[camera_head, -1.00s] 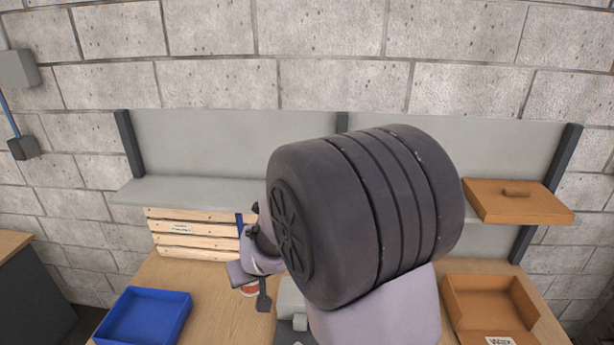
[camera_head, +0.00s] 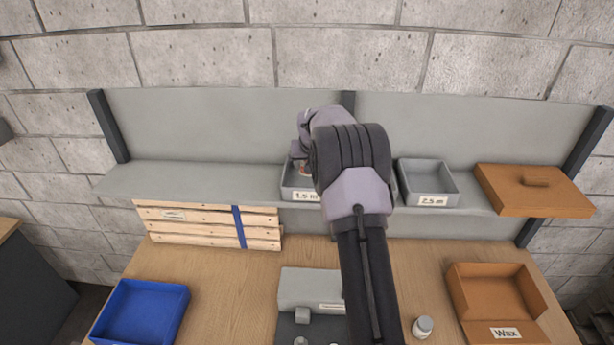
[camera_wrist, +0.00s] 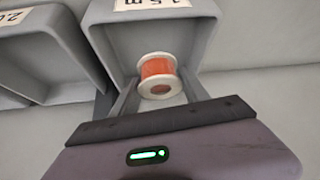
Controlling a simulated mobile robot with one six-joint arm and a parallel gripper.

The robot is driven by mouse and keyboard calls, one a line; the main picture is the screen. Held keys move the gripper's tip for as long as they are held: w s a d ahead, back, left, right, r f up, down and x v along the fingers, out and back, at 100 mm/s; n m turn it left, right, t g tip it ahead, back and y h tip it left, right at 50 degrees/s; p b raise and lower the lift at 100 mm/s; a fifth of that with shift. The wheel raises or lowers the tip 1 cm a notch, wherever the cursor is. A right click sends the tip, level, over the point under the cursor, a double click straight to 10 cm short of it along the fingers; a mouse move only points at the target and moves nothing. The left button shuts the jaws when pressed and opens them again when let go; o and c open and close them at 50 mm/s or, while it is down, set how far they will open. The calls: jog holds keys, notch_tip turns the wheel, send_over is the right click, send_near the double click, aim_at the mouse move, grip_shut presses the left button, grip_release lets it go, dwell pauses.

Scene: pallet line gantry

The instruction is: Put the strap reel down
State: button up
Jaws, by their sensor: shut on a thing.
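The strap reel (camera_wrist: 157,75), an orange spool with white flanges, sits between the two grey fingers of my gripper (camera_wrist: 158,88), which is shut on it. In the wrist view it lies over or inside the grey bin labelled 1.5 m (camera_wrist: 110,40); I cannot tell whether it touches the bin's floor. In the head view my arm hides much of this bin (camera_head: 300,194) on the shelf, and only a little orange of the reel (camera_head: 304,172) shows beside my gripper.
A grey 2.5 m bin (camera_head: 429,200) and an orange lid (camera_head: 535,190) stand to the right on the shelf (camera_head: 200,180).

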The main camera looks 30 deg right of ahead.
notch_tip(320, 180, down, 7)
jog(key=shift+s+a+r+p, duration=0.1)
jog(key=shift+s+p, duration=0.05)
jog(key=shift+p, duration=0.2)
jog(key=o, duration=1.6)
